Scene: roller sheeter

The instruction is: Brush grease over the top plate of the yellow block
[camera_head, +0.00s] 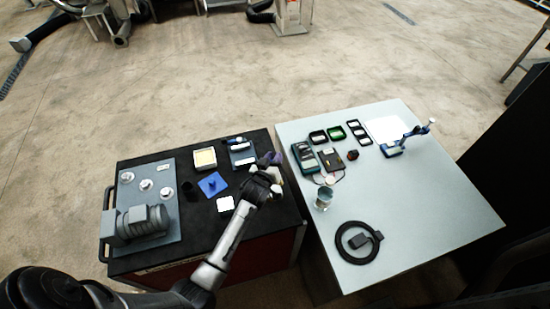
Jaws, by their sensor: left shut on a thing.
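The yellow block (204,158) sits near the far edge of the black-topped cart, its pale yellow top plate facing up and uncovered. My left gripper (272,162) is over the cart's right edge, to the right of the block and apart from it. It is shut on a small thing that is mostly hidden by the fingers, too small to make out. I cannot identify the grease brush or any grease for certain. My right gripper is not in view.
A pale table (440,210) to the right carries a metal cup (324,197), a coiled black cable (358,242) and meters.

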